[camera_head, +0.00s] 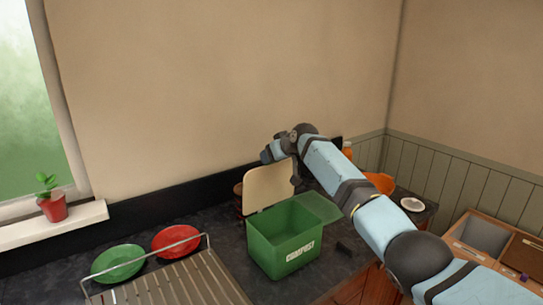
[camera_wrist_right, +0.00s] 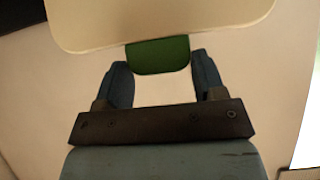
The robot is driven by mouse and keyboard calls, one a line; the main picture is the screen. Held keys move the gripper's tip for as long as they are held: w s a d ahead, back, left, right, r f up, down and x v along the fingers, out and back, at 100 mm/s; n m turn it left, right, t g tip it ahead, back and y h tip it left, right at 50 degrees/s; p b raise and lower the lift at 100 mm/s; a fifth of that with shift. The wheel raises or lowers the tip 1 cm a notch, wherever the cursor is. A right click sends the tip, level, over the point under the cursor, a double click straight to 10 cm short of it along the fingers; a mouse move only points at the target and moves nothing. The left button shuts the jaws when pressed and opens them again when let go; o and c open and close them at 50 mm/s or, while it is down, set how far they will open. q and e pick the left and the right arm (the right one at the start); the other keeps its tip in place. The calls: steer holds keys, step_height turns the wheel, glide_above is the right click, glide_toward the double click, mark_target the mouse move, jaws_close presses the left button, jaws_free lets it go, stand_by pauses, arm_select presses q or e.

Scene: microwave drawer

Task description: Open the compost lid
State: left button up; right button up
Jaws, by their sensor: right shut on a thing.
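The green compost bin (camera_head: 284,238) stands on the dark counter with its white lettering facing front. Its cream lid (camera_head: 268,188) stands raised and nearly upright at the back of the bin, and the bin's mouth is open. In the right wrist view the lid (camera_wrist_right: 160,18) fills the top, with a green tab (camera_wrist_right: 158,56) at its edge. My right gripper (camera_wrist_right: 160,70) has its two fingers on either side of this tab and is shut on it. In the head view my right arm reaches over the bin to the lid; its fingertips are hard to make out. My left gripper is not in view.
A metal drying rack (camera_head: 172,284), a green plate (camera_head: 118,262) and a red plate (camera_head: 176,240) are left of the bin. A small white dish (camera_head: 412,204) lies at right. A wooden organizer (camera_head: 487,238) stands far right. A wall rises close behind the counter.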

steer(key=shift+w+a, duration=0.2)
steer(key=shift+f, duration=0.1)
steer(key=o, duration=1.3)
steer(key=shift+s+d, duration=0.1)
steer(key=b+v, duration=0.1)
steer(key=v, duration=0.6)
steer(key=b+v, duration=0.1)
steer(key=v, duration=0.6)
steer(key=shift+w+r, duration=0.2)
steer(key=shift+r, duration=0.05)
